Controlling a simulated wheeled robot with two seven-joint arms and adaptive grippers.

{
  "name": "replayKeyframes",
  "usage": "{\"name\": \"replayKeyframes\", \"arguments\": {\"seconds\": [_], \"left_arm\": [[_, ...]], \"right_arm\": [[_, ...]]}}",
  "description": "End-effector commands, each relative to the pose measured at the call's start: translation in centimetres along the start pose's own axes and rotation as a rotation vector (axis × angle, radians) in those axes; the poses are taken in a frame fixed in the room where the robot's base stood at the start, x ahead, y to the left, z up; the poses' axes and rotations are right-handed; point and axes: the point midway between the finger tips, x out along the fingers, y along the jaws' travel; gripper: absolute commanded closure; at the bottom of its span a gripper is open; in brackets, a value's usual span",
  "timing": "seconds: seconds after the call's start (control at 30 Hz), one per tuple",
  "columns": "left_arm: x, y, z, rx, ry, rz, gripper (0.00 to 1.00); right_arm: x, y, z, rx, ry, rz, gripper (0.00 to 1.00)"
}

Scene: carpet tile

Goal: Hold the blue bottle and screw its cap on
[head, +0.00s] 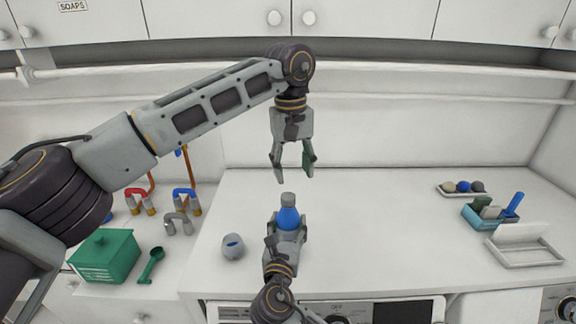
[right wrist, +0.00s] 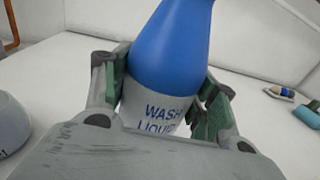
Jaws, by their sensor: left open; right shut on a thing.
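The blue bottle (head: 288,217) stands upright on the white worktop, with a grey cap (head: 288,199) at its top. I cannot tell how tightly the cap sits. In the right wrist view the bottle (right wrist: 172,45) has a white label reading "WASH LIQU…"; its top is out of frame. My right gripper (head: 288,232) is shut around the bottle's lower body, and its fingers also show on both sides in the right wrist view (right wrist: 160,95). My left gripper (head: 293,175) points down, open and empty, just above the cap and apart from it.
A grey cup (head: 233,248) with something blue inside stands left of the bottle. Further left are a green box (head: 105,255), a green scoop (head: 151,266) and pipe pieces (head: 178,223). At right are a blue caddy (head: 485,215) and white trays (head: 525,250).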

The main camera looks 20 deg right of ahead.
Motion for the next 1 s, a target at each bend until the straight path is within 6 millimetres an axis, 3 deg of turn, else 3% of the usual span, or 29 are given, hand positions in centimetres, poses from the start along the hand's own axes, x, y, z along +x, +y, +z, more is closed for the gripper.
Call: {"name": "replayKeyframes", "arguments": {"seconds": [1.0], "left_arm": [[-0.28, -0.49, -0.16, -0.832, 0.004, -0.015, 0.48]], "right_arm": [[0.00, 0.00, -0.04, -0.001, 0.001, 0.000, 1.00]]}}
